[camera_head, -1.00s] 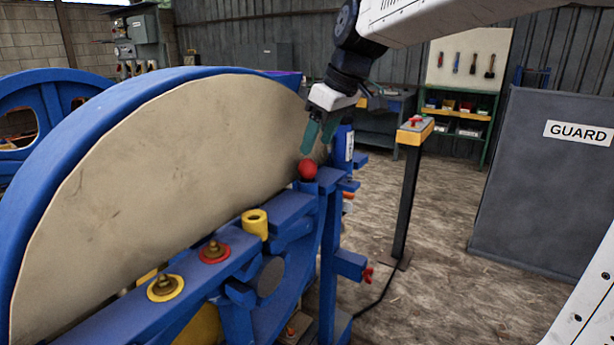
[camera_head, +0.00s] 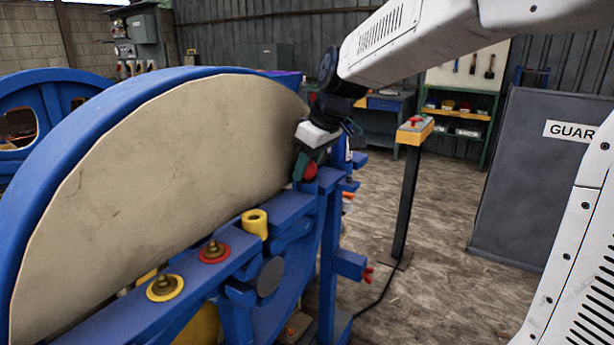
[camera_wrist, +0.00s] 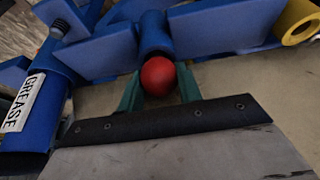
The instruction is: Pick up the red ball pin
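The red ball pin (camera_head: 310,171) stands at the top of a blue post at the right end of the blue frame, beside the big wheel. My gripper (camera_head: 304,170) is down at the ball, its green fingers reaching to it from above. In the wrist view the red ball (camera_wrist: 158,76) lies between the two green fingertips (camera_wrist: 159,88), one on each side. The fingers are apart; a small gap seems to show on the left, and contact on the right cannot be told. The pin's lower part is hidden in the blue socket (camera_wrist: 154,34).
A blue grease cylinder (camera_wrist: 38,110) stands close by. The wheel's tan face (camera_head: 160,170) is just left of the gripper. A yellow bushing (camera_head: 255,223) and red and yellow washers (camera_head: 213,252) sit along the blue beam. A button post (camera_head: 406,190) and guard panel (camera_head: 540,190) stand right.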

